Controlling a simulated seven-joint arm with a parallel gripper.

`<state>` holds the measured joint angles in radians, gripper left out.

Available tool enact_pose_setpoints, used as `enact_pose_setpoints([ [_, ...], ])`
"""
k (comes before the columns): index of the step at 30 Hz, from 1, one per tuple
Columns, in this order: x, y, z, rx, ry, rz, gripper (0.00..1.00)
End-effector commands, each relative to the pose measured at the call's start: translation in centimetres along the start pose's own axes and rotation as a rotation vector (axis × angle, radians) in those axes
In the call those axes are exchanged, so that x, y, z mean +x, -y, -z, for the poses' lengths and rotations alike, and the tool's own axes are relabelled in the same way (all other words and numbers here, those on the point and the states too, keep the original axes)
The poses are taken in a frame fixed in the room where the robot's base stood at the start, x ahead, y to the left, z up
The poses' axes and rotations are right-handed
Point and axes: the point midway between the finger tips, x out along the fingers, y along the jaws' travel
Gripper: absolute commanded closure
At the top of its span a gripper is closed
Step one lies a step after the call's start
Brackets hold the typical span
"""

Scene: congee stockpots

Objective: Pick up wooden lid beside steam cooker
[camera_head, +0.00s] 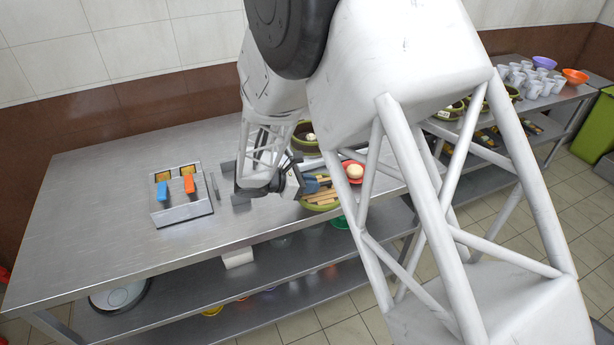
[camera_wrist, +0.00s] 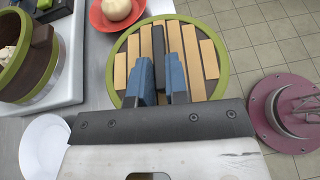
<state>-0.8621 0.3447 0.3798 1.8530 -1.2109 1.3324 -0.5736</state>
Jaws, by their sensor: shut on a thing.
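The wooden lid (camera_wrist: 203,28) is round, with pale slats, a green rim and a dark bar across its middle. In the head view the lid (camera_head: 322,205) shows at the table's front edge, partly behind my arm. My gripper (camera_wrist: 160,82) has its blue fingers on either side of the dark bar and is shut on it. The gripper also shows in the head view (camera_head: 311,185). I cannot tell whether the lid touches the table. The steam cooker (camera_wrist: 52,68), brown and green, stands left of the lid in the wrist view.
A red bowl (camera_wrist: 103,22) with a pale bun sits beside the lid. A white plate (camera_wrist: 45,148) lies at lower left, and a pink round object (camera_wrist: 262,120) at right. A metal fryer (camera_head: 183,212) with blue and orange handles stands left on the steel table (camera_head: 90,225).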

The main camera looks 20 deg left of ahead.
Motion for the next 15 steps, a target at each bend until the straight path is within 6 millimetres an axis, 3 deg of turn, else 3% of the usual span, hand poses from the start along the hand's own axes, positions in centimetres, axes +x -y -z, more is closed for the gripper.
enact_pose_setpoints([
  [6, -0.3, 3.9, -0.3, 0.000, 0.000, 0.000, 1.00],
  [15, -0.7, 7.7, -0.5, 0.001, 0.000, -0.001, 1.00],
])
